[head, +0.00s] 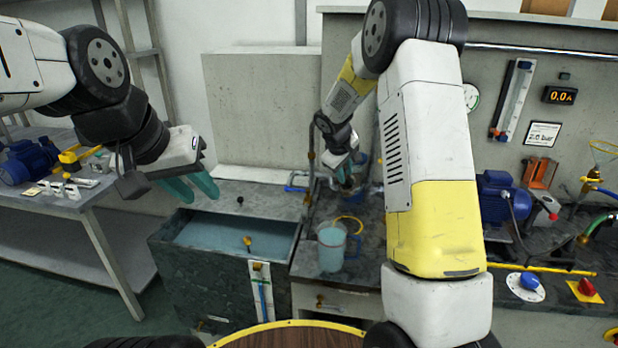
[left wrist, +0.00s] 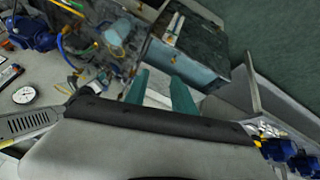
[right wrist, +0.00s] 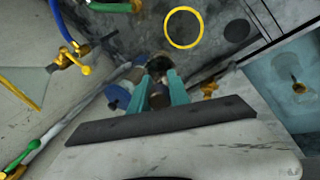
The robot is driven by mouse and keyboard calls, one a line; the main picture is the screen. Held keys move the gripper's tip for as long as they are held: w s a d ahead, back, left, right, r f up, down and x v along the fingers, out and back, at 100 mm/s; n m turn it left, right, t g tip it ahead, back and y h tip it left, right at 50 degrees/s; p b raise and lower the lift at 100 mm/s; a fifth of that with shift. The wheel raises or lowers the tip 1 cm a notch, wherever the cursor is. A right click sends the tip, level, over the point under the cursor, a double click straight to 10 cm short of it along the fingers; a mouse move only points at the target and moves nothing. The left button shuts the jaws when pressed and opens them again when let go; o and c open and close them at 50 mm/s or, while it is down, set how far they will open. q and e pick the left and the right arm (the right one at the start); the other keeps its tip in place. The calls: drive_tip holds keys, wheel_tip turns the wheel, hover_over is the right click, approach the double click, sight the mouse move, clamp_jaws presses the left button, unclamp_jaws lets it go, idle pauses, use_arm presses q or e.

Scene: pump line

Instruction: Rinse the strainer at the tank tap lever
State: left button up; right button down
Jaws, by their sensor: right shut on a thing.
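I cannot see water running. My left gripper (head: 190,188) is open and empty above the left end of the tank (head: 222,285); its fingers also show in the left wrist view (left wrist: 160,88).
A clear jug (head: 332,247) of bluish liquid stands at the bench's front, near a yellow ring (head: 349,222). A blue pump (head: 500,197) and valves are at right. A side table (head: 75,200) with a blue motor is at left. A round wooden top (head: 290,338) is in front.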

sight(288, 189)
use_arm(q)
drive_tip(key=w+d+f+n+g+h, duration=0.1)
drive_tip(key=w+d+f+g+h, duration=0.2)
drive_tip(key=w, duration=1)
drive_tip(key=w+d+f+n+g+h, duration=0.15)
drive_tip(key=w+d, duration=0.25)
drive_tip(key=w, duration=0.9)
drive_tip(key=w+f+n+h, duration=0.2)
drive_tip(key=w+f+h, duration=0.2)
drive_tip(key=w+f, duration=0.6)
drive_tip(key=w+f+n+h, duration=0.3)
drive_tip(key=w+f+h, duration=0.3)
drive_tip(key=f, duration=0.6)
drive_tip(key=shift+g+y, duration=0.25)
drive_tip(key=shift+y, duration=0.4)
drive_tip(key=x, duration=0.7)
drive_tip(key=w+x, duration=0.1)
drive_tip(key=x, duration=0.3)
drive_tip(key=shift+f, duration=0.2)
clamp_jaws()
